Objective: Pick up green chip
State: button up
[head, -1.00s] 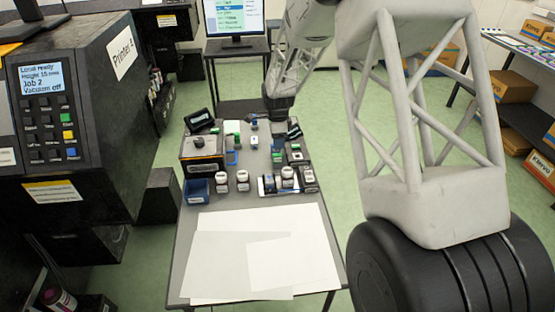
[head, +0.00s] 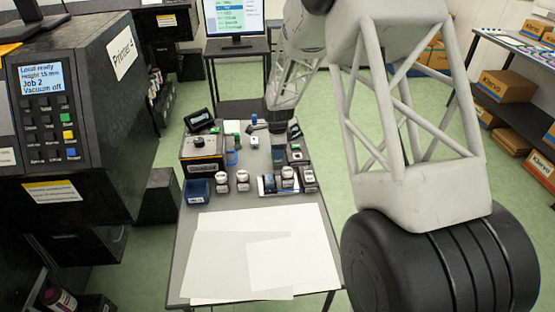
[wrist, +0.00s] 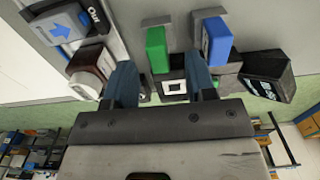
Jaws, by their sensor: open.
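A green chip (wrist: 157,50) stands in the wrist view in front of my gripper (wrist: 161,78). Its near end lies between the lines of the two bluish fingers, closer to the left one. The fingers are apart with nothing held; I cannot tell whether either touches the chip. A blue chip (wrist: 217,42) stands just right of the chip, by the right finger.
In the wrist view a dark block (wrist: 268,75) is at right and a white-and-brown bottle (wrist: 92,68) at left. In the head view a blue bin (head: 197,191) and several bottles stand mid-table. White sheets (head: 262,262) cover the otherwise clear front part.

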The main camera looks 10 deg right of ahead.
jog(key=shift+f, duration=1.55)
jog(key=shift+c, duration=0.5)
grip_shut()
jog(key=shift+r, duration=5.05)
jog(key=shift+r, duration=0.2)
jog(key=shift+r, duration=1.3)
